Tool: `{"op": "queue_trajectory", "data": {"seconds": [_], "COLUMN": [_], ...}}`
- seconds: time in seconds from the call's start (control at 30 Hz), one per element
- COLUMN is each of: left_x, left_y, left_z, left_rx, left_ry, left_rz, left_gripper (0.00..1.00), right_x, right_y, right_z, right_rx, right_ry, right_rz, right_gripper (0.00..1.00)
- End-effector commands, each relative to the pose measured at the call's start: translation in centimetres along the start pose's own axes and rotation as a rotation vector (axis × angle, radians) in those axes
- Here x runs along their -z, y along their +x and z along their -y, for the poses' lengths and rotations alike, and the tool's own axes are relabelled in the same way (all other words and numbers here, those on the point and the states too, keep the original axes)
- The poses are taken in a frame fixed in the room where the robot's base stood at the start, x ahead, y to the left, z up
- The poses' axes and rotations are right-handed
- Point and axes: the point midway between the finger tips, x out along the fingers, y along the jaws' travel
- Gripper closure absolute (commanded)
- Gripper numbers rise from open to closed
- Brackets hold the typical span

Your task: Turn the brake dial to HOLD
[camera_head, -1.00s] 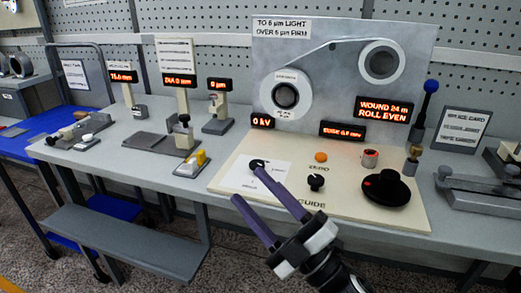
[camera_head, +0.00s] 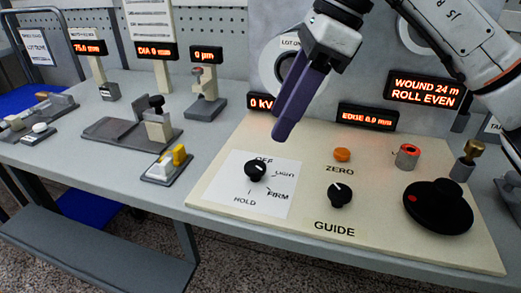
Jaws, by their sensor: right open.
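The brake dial (camera_head: 255,171) is a small black knob on a white card (camera_head: 222,190) at the left of the cream panel. Printed words around it read OFF behind, LIGHT and FIRM to the right, and HOLD in front. The small white mark on the knob shows toward its upper right; I cannot tell exactly which word it meets. My right gripper (camera_head: 284,132) has purple fingers, nearly in line in this view, pointing down above the panel behind and right of the dial. It is open, empty and apart from the dial. My left gripper is out of view.
Right of the card are the GUIDE knob (camera_head: 340,195), the orange ZERO button (camera_head: 342,155), a red-topped button (camera_head: 408,156) and a large black crank disc (camera_head: 438,207). Display signs stand behind. A yellow-and-white block (camera_head: 167,165) stands left of the panel.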

Motion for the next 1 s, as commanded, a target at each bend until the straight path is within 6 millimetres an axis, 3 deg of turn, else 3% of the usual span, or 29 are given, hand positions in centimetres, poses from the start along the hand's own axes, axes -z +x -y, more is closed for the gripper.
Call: {"op": "queue_trajectory", "data": {"seconds": [0.6,1.0], "left_x": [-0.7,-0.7], "left_y": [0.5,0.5], "left_z": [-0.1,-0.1], "left_rx": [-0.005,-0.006], "left_ry": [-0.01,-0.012], "left_rz": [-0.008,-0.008], "left_gripper": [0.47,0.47], "right_x": [0.2,0.1], "right_y": [9.3,10.0], "right_z": [0.0,0.0], "right_rx": [0.001,0.002], "right_ry": [0.0,0.0], "right_rz": [-0.006,-0.005], "right_gripper": [0.51,0.51]}}
